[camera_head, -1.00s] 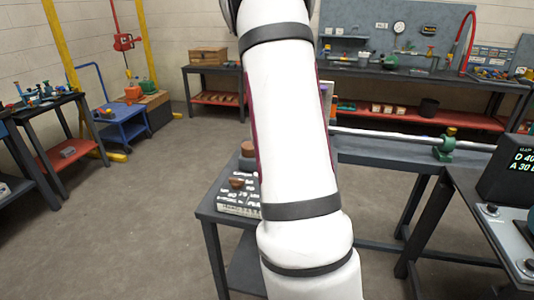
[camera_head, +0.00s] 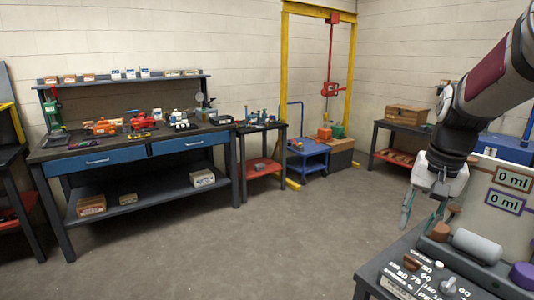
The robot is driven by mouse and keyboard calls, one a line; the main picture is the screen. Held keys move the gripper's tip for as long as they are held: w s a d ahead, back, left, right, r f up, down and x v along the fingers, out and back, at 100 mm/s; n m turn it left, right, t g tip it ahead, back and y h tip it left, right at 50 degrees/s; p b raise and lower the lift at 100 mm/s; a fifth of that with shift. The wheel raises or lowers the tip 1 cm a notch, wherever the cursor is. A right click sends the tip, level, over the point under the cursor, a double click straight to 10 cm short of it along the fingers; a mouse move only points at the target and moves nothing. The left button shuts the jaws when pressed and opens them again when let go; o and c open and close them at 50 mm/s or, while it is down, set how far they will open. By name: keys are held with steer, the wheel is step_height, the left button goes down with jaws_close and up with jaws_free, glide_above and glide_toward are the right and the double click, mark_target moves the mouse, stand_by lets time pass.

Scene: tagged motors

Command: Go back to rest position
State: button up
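My gripper (camera_head: 419,222) hangs at the right of the head view, fingers pointing down. Its two fingers are apart with nothing seen between them. It is in front of or above the left end of a dark table (camera_head: 374,274). My white and dark arm enters from the upper right edge. A brown round piece (camera_head: 440,231) shows close to the right finger; I cannot tell the gap between them.
A control box with white lettering (camera_head: 408,278), a grey cylinder (camera_head: 477,246) and a panel reading "0 ml" (camera_head: 513,181) crowd the lower right. A workbench with blue drawers (camera_head: 100,160) stands at the left wall. A blue cart (camera_head: 308,150) stands farther back. The middle floor is clear.

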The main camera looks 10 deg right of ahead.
steer(key=s+a+r+n+t, duration=0.1)
steer(key=s+a+n, duration=0.3)
steer(key=s+a, duration=0.3)
steer(key=s+a+r+n+t, duration=0.1)
steer(key=s+a+n, duration=0.3)
steer(key=s+a, duration=0.4)
steer(key=a, duration=0.5)
steer(key=shift+a+n+t, duration=0.2)
steer(key=shift+n+t, duration=0.2)
steer(key=shift+d, duration=0.1)
